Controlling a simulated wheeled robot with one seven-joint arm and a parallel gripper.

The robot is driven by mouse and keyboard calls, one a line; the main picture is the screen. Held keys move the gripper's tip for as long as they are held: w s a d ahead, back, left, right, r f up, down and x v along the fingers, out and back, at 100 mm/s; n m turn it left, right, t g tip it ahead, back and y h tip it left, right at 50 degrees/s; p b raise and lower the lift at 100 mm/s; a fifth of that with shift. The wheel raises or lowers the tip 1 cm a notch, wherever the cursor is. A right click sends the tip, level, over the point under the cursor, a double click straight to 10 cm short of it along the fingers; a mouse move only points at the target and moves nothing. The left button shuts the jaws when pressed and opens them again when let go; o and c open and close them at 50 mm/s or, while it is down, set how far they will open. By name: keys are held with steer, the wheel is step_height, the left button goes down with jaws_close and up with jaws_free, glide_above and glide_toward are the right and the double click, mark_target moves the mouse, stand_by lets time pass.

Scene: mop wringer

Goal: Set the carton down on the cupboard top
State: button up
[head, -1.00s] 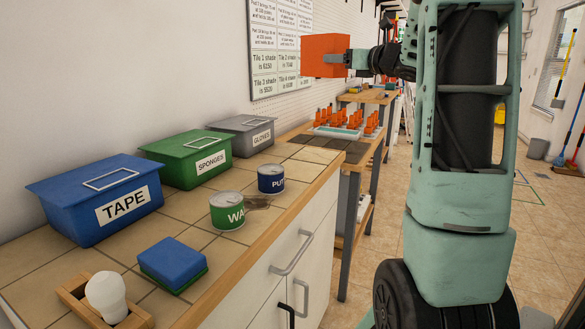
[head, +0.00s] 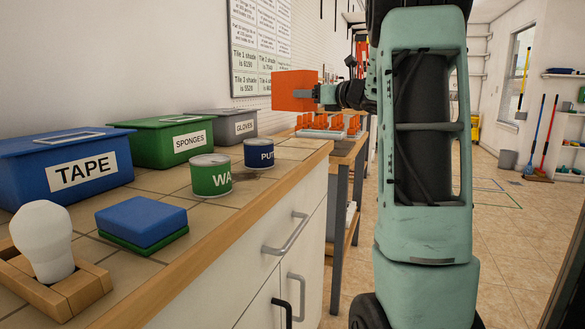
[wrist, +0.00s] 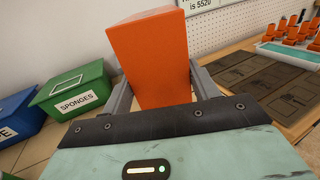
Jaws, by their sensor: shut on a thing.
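The orange carton (head: 294,91) is held up in the air above the far end of the tiled cupboard top (head: 290,153). My gripper (head: 318,93) is shut on it from the right in the head view. In the wrist view the carton (wrist: 150,55) sits between the two fingers of my gripper (wrist: 160,88). The carton is clear of the surface below. Its far side is hidden.
Blue TAPE (head: 65,165), green SPONGES (head: 165,139) and grey GLOVES (head: 228,125) bins line the wall. Two cans (head: 211,175) (head: 259,153), a sponge (head: 141,221) and a bulb (head: 43,240) stand nearer. A tray of orange items (head: 325,127) stands beyond. Tiles near the far end look bare.

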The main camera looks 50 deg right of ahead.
step_height(320, 180, down, 11)
steer(key=b, duration=0.3)
steer(key=shift+f, duration=0.2)
steer(key=o, duration=1.1)
steer(key=s, duration=0.4)
steer(key=s+a, duration=0.1)
steer(key=s, duration=0.7)
steer(key=shift+a, duration=0.15)
